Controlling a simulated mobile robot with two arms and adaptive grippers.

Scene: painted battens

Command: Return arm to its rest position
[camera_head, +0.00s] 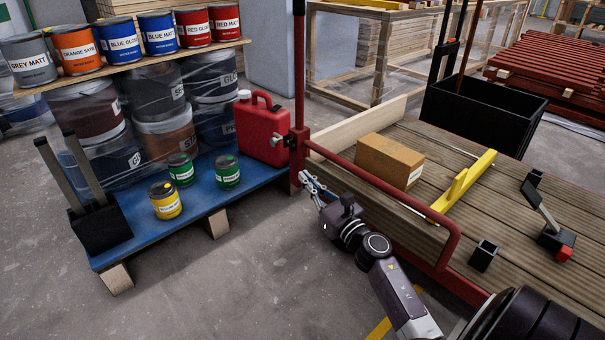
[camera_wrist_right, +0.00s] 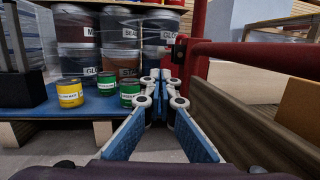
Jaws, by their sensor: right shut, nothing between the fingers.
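My right arm (camera_head: 400,295) reaches in from the lower right of the head view. Its right gripper (camera_head: 307,181) is beside the red rail of the wooden deck, over the gap between that deck and the blue pallet. In the right wrist view the right gripper (camera_wrist_right: 161,76) has its fingertips together with nothing between them. It points toward the blue pallet and the stacked cans, apart from them. My left gripper is not in view.
The red rail (camera_head: 385,187) runs close on the gripper's right. The blue pallet (camera_head: 205,200) carries a yellow can (camera_head: 165,200), green cans (camera_head: 227,172) and a red jerrycan (camera_head: 262,130). A cardboard box (camera_head: 388,160) and yellow batten (camera_head: 465,185) lie on the deck. Lower-left floor is clear.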

